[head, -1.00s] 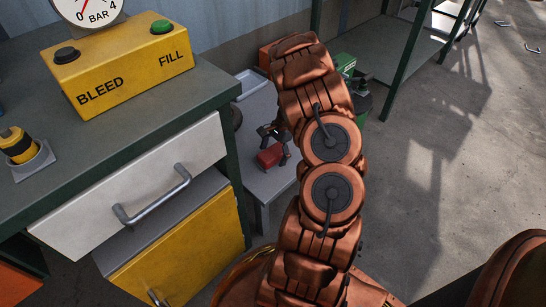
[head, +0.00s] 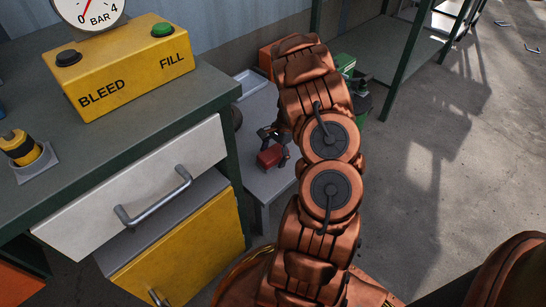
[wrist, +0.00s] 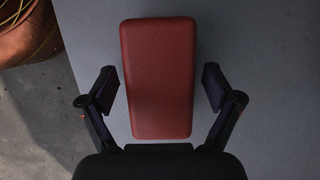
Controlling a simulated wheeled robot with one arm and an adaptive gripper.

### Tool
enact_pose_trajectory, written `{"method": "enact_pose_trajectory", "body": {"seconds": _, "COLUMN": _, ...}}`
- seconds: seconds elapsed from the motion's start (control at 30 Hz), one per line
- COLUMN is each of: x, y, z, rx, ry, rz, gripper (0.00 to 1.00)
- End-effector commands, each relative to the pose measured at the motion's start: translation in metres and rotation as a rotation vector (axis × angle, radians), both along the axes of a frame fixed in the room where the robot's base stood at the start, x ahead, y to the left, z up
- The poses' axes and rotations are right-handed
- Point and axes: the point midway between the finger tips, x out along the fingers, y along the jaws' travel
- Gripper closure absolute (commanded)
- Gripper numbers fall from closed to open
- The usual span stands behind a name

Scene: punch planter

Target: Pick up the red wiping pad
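The red wiping pad (head: 270,156) lies on a low grey table (head: 262,184) beside the workbench. In the wrist view the red pad (wrist: 158,78) is a long rounded block with its length running up and down the picture. My gripper (wrist: 160,90) has one finger on each side of the pad's lower half, with a small gap on both sides. The fingers are open and do not touch the pad. In the head view my gripper (head: 275,145) is small and partly hidden by my arm, right at the pad.
A workbench (head: 178,112) with a white drawer (head: 140,190) and a yellow panel (head: 185,250) stands to the left. A light tray (head: 251,82) lies at the table's back. A green object (head: 346,65) stands behind my arm. Open floor (head: 430,190) lies to the right.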

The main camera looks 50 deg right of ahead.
Motion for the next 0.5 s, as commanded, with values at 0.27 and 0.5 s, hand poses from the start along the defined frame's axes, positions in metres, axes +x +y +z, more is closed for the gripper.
{"method": "enact_pose_trajectory", "body": {"seconds": 0.27, "x": 0.0000, "y": -0.0001, "z": 0.0001, "rx": 0.000, "ry": 0.000, "rz": 0.000, "gripper": 0.44}}
{"method": "enact_pose_trajectory", "body": {"seconds": 0.5, "x": -0.0001, "y": -0.0001, "z": 0.0000, "rx": 0.000, "ry": 0.000, "rz": 0.000, "gripper": 0.69}}
